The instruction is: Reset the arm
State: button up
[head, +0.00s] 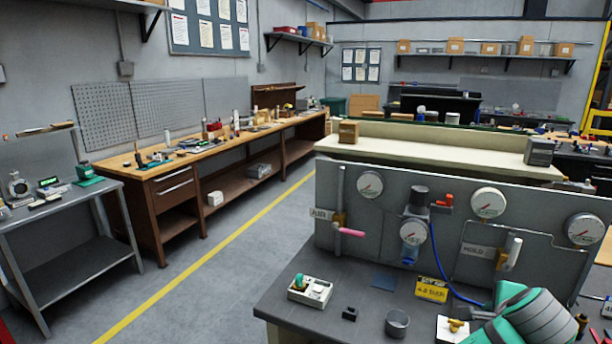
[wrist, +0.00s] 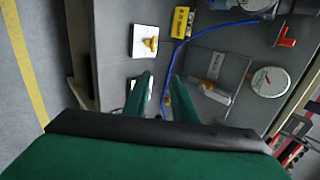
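My gripper (wrist: 161,80) shows in the wrist view. Its two green fingers are apart, with bench surface and blue hose visible between them and nothing held. Part of my green and grey arm (head: 535,320) is at the lower right of the head view, over the front bench. A white plate with a brass fitting (wrist: 145,41) lies on the bench beyond the fingers; it also shows beside my arm in the head view (head: 452,330). The white-handled valve (wrist: 210,90) is to the right of the fingers in the wrist view.
The grey gauge panel (head: 340,240) stands on the bench (head: 300,316). A pink-handled valve (head: 348,232), yellow sign (head: 431,290), blue hose (head: 455,285), metal cup (head: 397,322) and white control box (head: 311,291) are nearby. Open floor (head: 225,275) lies left.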

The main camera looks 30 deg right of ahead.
jog(key=w+a+f+n+h, duration=0.25)
jog(key=a+f+n, duration=0.2)
jog(key=f, duration=0.25)
jog(key=w+a+f+n+h, duration=0.2)
jog(key=w+a+f+n, duration=0.15)
jog(key=f+n, duration=0.35)
jog(key=w+a+f+n+t+y, duration=0.1)
jog(key=a+f+n+t, duration=0.3)
jog(key=a, duration=0.7)
jog(key=w+a+f+n+t+y, duration=0.1)
jog(key=a+f+n+t+y, duration=0.1)
jog(key=a+f+n, duration=0.65)
jog(key=s+a+f+n+t+y, duration=0.15)
jog(key=s+a, duration=0.25)
jog(key=a, duration=0.7)
jog(key=s+a+n+t+y, duration=0.1)
jog(key=s+a+t+y, duration=0.2)
jog(key=a, duration=0.7)
jog(key=s+a+r+n+y, duration=0.2)
jog(key=s+a+r+y, duration=0.2)
jog(key=s+a, duration=0.8)
jog(key=shift+s+a+r+n, duration=0.3)
jog(key=shift+a+r+n, duration=0.05)
jog(key=shift+a+r, duration=0.25)
